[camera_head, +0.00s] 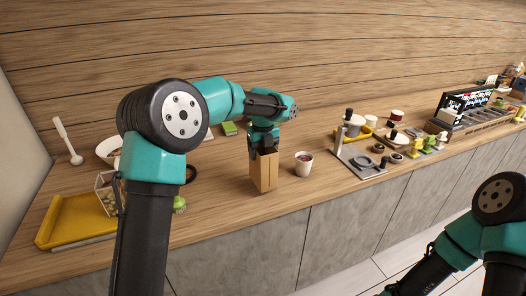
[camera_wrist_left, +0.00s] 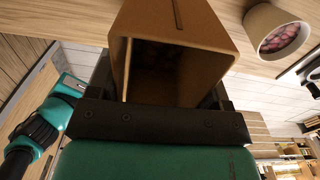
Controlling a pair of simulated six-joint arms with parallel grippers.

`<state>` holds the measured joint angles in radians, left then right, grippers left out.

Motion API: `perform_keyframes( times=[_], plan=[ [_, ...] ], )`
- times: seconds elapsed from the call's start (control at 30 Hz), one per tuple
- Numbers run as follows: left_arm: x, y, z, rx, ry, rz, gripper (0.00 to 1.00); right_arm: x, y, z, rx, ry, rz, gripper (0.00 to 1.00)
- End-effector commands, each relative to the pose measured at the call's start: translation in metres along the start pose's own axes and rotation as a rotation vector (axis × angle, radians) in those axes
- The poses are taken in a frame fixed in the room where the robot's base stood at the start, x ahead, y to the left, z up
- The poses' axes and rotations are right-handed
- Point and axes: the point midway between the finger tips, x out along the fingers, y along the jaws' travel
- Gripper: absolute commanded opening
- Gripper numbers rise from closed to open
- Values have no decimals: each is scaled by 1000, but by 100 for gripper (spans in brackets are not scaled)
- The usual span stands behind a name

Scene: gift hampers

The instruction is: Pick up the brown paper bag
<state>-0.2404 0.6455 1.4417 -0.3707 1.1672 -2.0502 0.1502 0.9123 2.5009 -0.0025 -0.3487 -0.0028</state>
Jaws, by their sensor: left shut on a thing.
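The brown paper bag (camera_head: 264,173) is upright near the front edge of the wooden counter, in the middle of the head view. My left gripper (camera_head: 264,146) comes down on it from above and is shut on its upper part. In the left wrist view the bag (camera_wrist_left: 180,25) fills the top middle, with its open mouth facing the camera and a dark interior. I cannot tell whether its base touches the counter. My right arm shows at the lower right of the head view, but its gripper is out of the picture.
A white cup (camera_head: 304,164) with dark red contents stands close to the bag's right. A grey stand (camera_head: 358,164) is further right. A yellow tray (camera_head: 75,222) and a white bowl (camera_head: 108,150) lie to the left. The counter's front edge is just below the bag.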

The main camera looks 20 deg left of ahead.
Motion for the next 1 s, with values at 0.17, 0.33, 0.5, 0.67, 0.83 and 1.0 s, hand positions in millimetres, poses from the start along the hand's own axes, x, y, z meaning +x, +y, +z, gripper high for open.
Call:
perform_keyframes(
  times=[0.17,0.33,0.5,0.67,0.83,1.0],
  plan=[
    [-3,7,-17,1,-1,0,23,0,0,0,0,0,0,56],
    [-4,15,-35,1,-1,-1,23,0,0,0,0,0,0,56],
    [-6,22,-53,1,-1,-1,23,0,0,0,0,0,0,56],
    [-8,30,-70,1,0,0,23,0,0,0,0,0,0,56],
    [-9,37,-88,2,0,-1,23,0,0,0,0,0,0,56],
    [-11,44,-104,1,-1,-1,23,0,0,0,0,0,0,56]
  ],
)
